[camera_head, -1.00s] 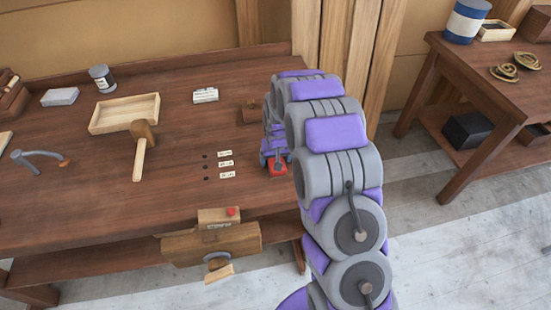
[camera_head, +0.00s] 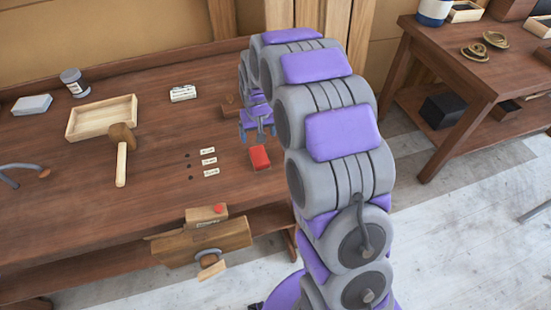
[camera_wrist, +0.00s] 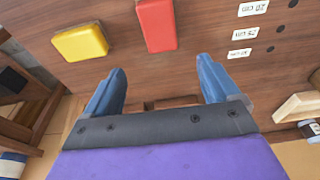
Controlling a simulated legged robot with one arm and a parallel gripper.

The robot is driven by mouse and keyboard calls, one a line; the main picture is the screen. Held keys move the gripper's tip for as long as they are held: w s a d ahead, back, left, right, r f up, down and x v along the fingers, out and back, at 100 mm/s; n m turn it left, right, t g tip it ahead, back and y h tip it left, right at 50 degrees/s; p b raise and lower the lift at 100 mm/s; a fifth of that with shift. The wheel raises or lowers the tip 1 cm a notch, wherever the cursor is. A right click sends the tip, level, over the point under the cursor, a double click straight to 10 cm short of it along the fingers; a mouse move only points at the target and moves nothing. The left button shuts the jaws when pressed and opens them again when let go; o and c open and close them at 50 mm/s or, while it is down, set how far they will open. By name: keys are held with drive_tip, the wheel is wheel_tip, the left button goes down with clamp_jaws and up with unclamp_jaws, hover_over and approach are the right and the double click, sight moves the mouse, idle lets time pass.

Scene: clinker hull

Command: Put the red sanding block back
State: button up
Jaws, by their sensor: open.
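The red sanding block (camera_head: 260,157) lies on the workbench top (camera_head: 75,190), close to the arm's left side. It shows in the wrist view (camera_wrist: 157,24), cut off by the top edge. My gripper (camera_head: 258,132) is just behind the block, on its wall side. In the wrist view my gripper (camera_wrist: 160,85) has its two blue fingers spread, with nothing between them. The block lies beyond the fingertips and apart from them. A yellow block (camera_wrist: 82,42) lies beside the red one in the wrist view; my arm hides it in the head view.
Small white labels (camera_head: 208,161) with black dots lie left of the red block. A wooden vise (camera_head: 203,241) is at the front edge. A second table (camera_head: 480,80) stands right.

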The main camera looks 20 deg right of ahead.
drive_tip(key=s+r+g, duration=0.1)
drive_tip(key=s+r, duration=0.4)
drive_tip(key=s, duration=0.4)
drive_tip(key=s+r+g, duration=0.1)
drive_tip(key=s+r, duration=0.4)
drive_tip(key=s, duration=0.3)
drive_tip(key=s+r+g, duration=0.2)
drive_tip(key=s, duration=2.2)
drive_tip(key=shift+s+r, duration=0.2)
drive_tip(key=shift+r, duration=0.2)
drive_tip(key=shift+f, duration=0.1)
